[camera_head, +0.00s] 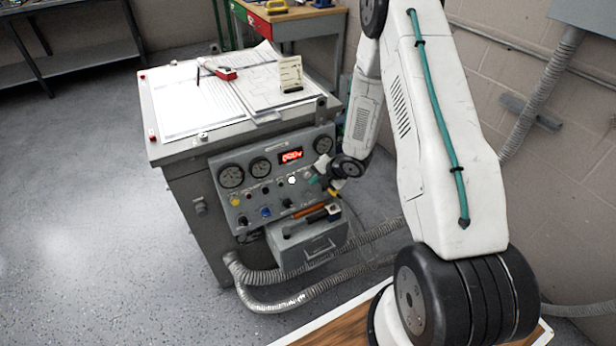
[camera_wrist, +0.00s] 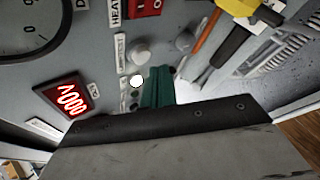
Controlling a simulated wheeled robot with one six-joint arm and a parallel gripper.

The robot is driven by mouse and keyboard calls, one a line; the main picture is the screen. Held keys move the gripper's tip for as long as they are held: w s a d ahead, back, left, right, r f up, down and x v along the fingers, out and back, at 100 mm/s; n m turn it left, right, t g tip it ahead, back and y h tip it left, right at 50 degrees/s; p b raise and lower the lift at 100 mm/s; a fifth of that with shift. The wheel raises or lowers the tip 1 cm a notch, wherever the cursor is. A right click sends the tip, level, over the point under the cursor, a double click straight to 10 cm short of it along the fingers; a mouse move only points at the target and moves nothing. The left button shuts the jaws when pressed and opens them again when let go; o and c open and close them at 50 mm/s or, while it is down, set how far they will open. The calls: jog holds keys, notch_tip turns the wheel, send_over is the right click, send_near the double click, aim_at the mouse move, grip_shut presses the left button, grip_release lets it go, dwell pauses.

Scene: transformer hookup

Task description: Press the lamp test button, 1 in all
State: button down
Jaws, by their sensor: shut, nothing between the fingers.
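The control panel (camera_head: 262,190) is on the front of a grey cabinet, with gauges, a red lit display (camera_head: 291,156), knobs and small lamps. My gripper (camera_head: 315,181) is at the right part of the panel. In the wrist view its green fingers (camera_wrist: 158,87) are shut together with nothing between them, tips close to the panel face. A white glowing round lamp (camera_wrist: 136,81) is just left of the fingers. A pale round button (camera_wrist: 138,52) is just beyond the tips, beside a small blurred label. I cannot tell whether the tips touch anything.
A grey box (camera_head: 308,240) with orange-handled tools on it sits below the panel. Corrugated hoses (camera_head: 275,303) run along the floor. Papers and a small card stand (camera_head: 291,75) lie on the cabinet top (camera_head: 178,147). Open floor is to the left.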

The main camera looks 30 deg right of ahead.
jog(key=shift+s+r, duration=0.2)
jog(key=shift+s, duration=1)
jog(key=shift+s+r, duration=0.2)
jog(key=shift+s, duration=0.95)
jog(key=s+d+r+m+g+h, duration=0.2)
jog(key=s+d+m+g+h, duration=0.3)
jog(key=s+m, duration=0.5)
jog(key=s+r+m+g, duration=0.2)
jog(key=r+m, duration=0.2)
jog(key=r, duration=0.3)
jog(key=s+r+m+g, duration=0.1)
jog(key=s+r+m, duration=0.25)
jog(key=r, duration=0.35)
jog(key=s+a+r+m, duration=0.2)
jog(key=s+a+r, duration=0.3)
jog(key=r, duration=0.3)
jog(key=s+a+r+m+t+y, duration=0.1)
jog(key=s+a+r+m, duration=0.1)
jog(key=s+a+r, duration=0.3)
jog(key=s+a+r+m+t, duration=0.1)
jog(key=s+a+r+m, duration=0.2)
jog(key=r, duration=0.9)
jog(key=shift+s+a+r, duration=0.25)
jog(key=shift+s+a, duration=1.15)
jog(key=shift+s, duration=0.1)
